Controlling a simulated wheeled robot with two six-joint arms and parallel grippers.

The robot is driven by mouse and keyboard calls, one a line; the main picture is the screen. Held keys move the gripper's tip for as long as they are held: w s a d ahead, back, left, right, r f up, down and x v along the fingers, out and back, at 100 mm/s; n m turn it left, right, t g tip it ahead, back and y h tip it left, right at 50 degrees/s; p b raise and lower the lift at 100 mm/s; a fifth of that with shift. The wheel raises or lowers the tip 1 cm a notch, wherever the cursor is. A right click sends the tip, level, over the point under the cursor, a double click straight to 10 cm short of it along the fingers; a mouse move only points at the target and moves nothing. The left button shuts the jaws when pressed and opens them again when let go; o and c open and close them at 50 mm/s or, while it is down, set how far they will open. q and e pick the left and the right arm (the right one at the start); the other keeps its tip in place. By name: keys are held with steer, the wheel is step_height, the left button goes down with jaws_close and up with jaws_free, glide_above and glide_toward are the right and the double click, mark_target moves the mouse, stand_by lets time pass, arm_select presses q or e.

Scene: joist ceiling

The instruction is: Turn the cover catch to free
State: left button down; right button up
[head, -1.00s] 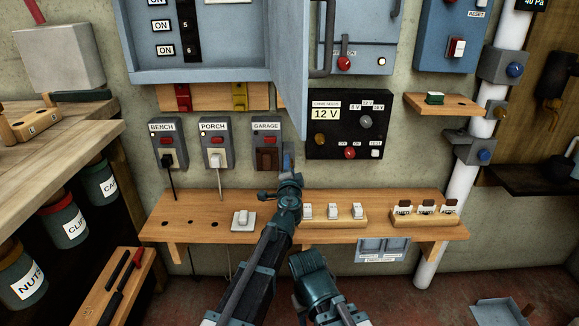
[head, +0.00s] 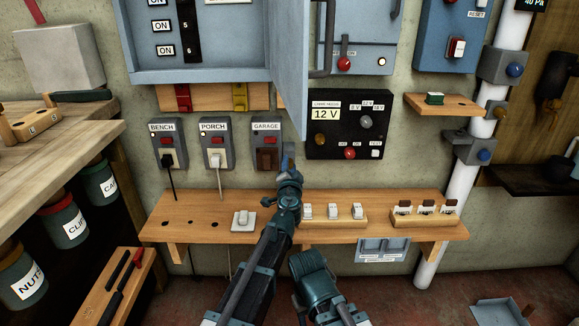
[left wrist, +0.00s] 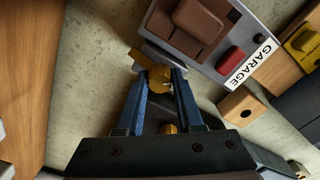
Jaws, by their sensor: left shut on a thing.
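The GARAGE switch box (head: 276,134) hangs on the wall, with a brown cover (head: 267,160) low on its front. In the left wrist view, the brown cover (left wrist: 205,18) and a small red part (left wrist: 230,61) show on the box. A brass catch (left wrist: 159,76) is at the box's lower edge, with a flat tab angled toward the upper left. My left gripper (head: 289,154) is at the box's lower right. Its two blue fingers (left wrist: 160,90) are shut on the brass catch. The catch is hidden in the head view.
The BENCH (head: 166,134) and PORCH (head: 214,132) boxes hang to the left, with cords below. A black 12 V panel (head: 343,138) is to the right. An open blue cabinet door (head: 305,70) hangs above. A wooden shelf (head: 330,232) with small switches runs below.

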arm_select(q)
steer(key=shift+s+a, duration=0.1)
steer(key=c, duration=0.5)
jaws_free()
steer(key=shift+c, duration=0.2)
